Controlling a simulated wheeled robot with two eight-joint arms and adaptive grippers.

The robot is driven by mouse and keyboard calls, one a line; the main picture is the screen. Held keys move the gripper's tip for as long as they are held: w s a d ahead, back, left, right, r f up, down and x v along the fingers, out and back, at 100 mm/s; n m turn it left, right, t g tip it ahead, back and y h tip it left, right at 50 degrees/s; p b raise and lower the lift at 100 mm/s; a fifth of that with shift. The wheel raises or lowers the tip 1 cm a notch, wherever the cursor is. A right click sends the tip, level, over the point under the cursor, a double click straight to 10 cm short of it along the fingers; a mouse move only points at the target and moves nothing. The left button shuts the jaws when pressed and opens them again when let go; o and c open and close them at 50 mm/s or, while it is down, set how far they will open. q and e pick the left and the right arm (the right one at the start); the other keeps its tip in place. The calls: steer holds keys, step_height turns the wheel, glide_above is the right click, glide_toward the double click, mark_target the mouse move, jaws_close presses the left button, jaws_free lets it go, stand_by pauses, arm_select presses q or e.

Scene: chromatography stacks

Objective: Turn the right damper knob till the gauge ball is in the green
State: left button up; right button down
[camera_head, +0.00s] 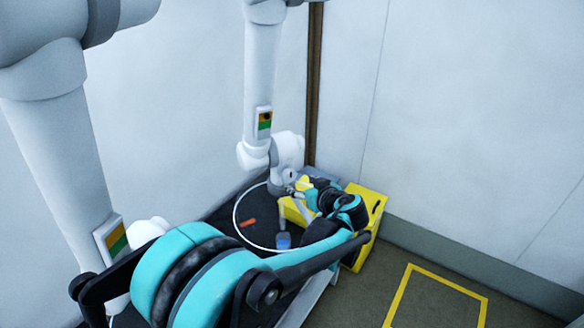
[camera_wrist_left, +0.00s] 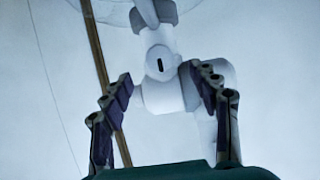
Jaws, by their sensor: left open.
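The right duct (camera_head: 262,55) is a pale vertical pipe in the head view, with a small gauge (camera_head: 264,122) on its front. The gauge is orange above and green below; a dark spot, seemingly the ball, shows in the orange part. Below it is a white elbow-like fitting (camera_head: 256,156). My left gripper (camera_head: 292,184) is at the fitting's lower right. In the left wrist view, my open left gripper (camera_wrist_left: 158,82) has a white rounded part with a black slot (camera_wrist_left: 160,62), perhaps the damper knob, between its fingers. Contact cannot be told. My right gripper is not in view.
A left duct (camera_head: 60,150) with its own gauge (camera_head: 114,237) stands nearer. Below is a dark bench top (camera_head: 222,222) with a white ring, a red-orange piece (camera_head: 248,223) and a blue item (camera_head: 283,241). A yellow box (camera_head: 370,218) stands behind my wrist. The floor at right is clear.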

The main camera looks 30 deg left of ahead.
mark_target(291, 177)
arm_select(q)
steer(key=shift+w+a, duration=0.25)
steer(key=shift+w, duration=0.05)
steer(key=x, duration=0.7)
steer(key=shift+w+a, duration=0.1)
steer(key=shift+c, duration=0.4)
steer(key=c, duration=1.1)
